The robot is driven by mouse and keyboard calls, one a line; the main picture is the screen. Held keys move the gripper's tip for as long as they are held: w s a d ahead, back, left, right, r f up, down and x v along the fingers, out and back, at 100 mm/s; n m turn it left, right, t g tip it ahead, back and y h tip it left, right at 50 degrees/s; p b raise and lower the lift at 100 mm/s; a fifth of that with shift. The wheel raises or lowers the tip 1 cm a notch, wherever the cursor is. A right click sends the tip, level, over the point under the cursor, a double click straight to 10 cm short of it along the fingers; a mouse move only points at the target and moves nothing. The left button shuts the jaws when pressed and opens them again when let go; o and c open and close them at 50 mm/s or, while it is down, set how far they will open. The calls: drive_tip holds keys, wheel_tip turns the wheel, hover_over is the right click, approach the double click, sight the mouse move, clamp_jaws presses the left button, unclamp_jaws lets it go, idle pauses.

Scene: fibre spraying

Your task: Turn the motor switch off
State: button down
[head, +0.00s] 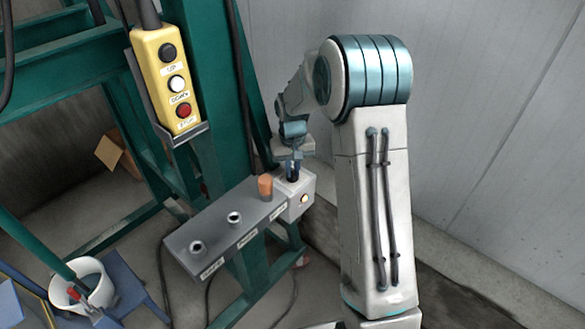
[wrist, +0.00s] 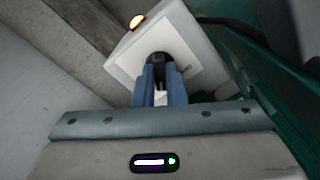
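The motor switch is a black rotary knob (wrist: 158,58) on the face of a white box (wrist: 185,48). In the head view the white box (head: 296,198) sits at the right end of a grey panel. In the head view my gripper (head: 293,166) points down onto the knob. The fingers hide part of the knob, so its exact angle is unclear.
The grey panel (head: 215,235) carries an orange cylinder (head: 265,187) close left of the switch box and two round fittings. A yellow pendant (head: 166,75) with three buttons hangs on the green frame. A white bucket (head: 82,287) stands lower left. A pale wall rises behind my arm.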

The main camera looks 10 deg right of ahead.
drive_tip(key=shift+n, duration=0.4)
drive_tip(key=n, duration=0.6)
drive_tip(key=shift+r+n, duration=0.1)
drive_tip(key=shift+n, duration=0.2)
drive_tip(key=n, duration=0.6)
drive_tip(key=shift+d, duration=0.1)
drive_tip(key=shift+w+n+p, duration=0.1)
drive_tip(key=shift+n+p, duration=0.2)
drive_tip(key=shift+n, duration=0.1)
drive_tip(key=c, duration=1.5)
unclamp_jaws()
